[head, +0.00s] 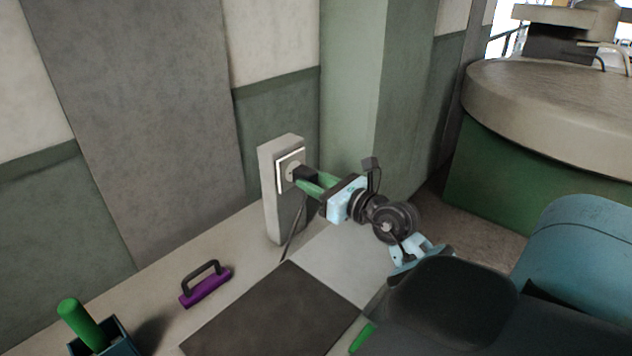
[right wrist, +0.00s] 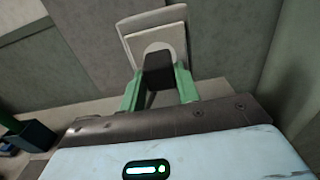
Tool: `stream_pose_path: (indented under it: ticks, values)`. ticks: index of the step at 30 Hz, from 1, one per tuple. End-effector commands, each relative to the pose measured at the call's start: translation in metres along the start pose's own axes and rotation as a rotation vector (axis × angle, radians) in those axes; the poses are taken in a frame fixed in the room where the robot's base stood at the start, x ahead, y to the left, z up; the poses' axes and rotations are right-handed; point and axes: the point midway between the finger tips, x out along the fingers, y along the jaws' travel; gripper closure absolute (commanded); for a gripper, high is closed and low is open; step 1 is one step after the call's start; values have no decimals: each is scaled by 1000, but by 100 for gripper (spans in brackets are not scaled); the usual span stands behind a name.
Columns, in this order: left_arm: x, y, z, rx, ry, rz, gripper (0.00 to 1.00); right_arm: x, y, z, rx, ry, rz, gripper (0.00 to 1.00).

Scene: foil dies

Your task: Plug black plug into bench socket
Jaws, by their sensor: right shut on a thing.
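The bench socket (head: 283,186) is a pale square plate with a round face, on an upright grey post. It also shows in the right wrist view (right wrist: 151,28), straight ahead of the fingers. My right gripper (head: 311,181) has green fingers and is shut on the black plug (head: 305,173). In the right wrist view the plug (right wrist: 158,70) sits between the fingertips and covers the lower part of the socket's round face. The plug's front is at or very close to the face; its pins are hidden, so I cannot tell how deep it sits.
A dark cord (head: 292,232) hangs down by the post (head: 269,220). A purple block with a black handle (head: 206,285) and a dark bin (head: 119,341) with a green handle (head: 80,322) stand left. A dark mat (head: 270,315) lies in front. A wall is close behind.

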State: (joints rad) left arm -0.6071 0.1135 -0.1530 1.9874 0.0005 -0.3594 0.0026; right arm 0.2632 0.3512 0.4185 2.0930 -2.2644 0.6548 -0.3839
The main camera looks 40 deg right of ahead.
Motion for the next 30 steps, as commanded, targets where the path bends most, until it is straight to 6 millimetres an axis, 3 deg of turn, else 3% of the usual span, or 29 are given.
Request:
stream_pose_path:
  ticks: [30]
  values:
    - [-2, 0, -7, 2, 12, -1, 19, 0, 0, 1, 2, -1, 0, 88]
